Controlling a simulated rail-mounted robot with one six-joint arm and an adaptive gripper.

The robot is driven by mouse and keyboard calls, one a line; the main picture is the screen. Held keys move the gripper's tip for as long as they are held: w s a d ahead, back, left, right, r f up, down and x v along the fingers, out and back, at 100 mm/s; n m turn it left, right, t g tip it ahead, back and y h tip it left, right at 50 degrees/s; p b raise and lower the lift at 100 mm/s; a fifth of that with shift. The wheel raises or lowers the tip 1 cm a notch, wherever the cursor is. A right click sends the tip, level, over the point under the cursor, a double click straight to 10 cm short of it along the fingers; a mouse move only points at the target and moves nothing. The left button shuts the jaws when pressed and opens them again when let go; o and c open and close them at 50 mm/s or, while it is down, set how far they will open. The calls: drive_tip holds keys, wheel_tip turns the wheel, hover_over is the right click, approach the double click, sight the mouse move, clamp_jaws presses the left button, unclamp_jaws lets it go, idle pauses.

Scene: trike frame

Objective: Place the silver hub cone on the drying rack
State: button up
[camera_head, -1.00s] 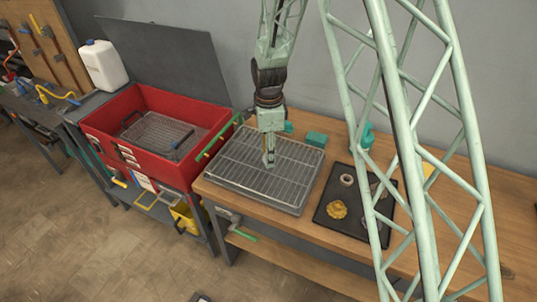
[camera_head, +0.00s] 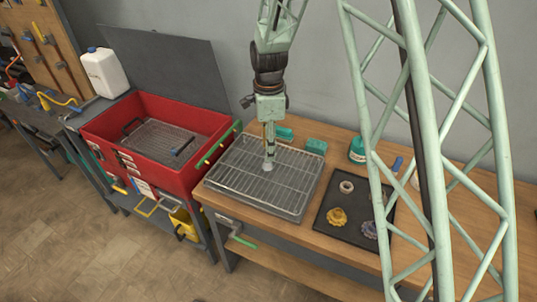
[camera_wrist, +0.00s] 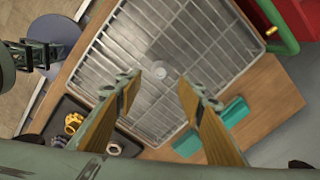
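The silver hub cone (camera_head: 267,166) is a small pale grey piece on the wire drying rack (camera_head: 232,187), near its middle. In the wrist view the cone (camera_wrist: 159,72) shows between and beyond the fingertips, on the bars of the rack (camera_wrist: 205,45). My gripper (camera_head: 269,154) points down just above the cone. In the wrist view my gripper (camera_wrist: 158,90) is open, with clear gaps between both fingers and the cone. The cone's exact shape is too small to tell.
A dark tray (camera_head: 330,228) right of the rack holds a yellow gear-like part (camera_head: 337,217), a pale ring (camera_head: 346,187) and a grey-purple part (camera_head: 369,229). Teal blocks (camera_head: 316,146) and a green bottle (camera_head: 357,150) stand behind. A red washing bin (camera_head: 110,155) stands left.

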drive_tip(key=shift+r, duration=2.6)
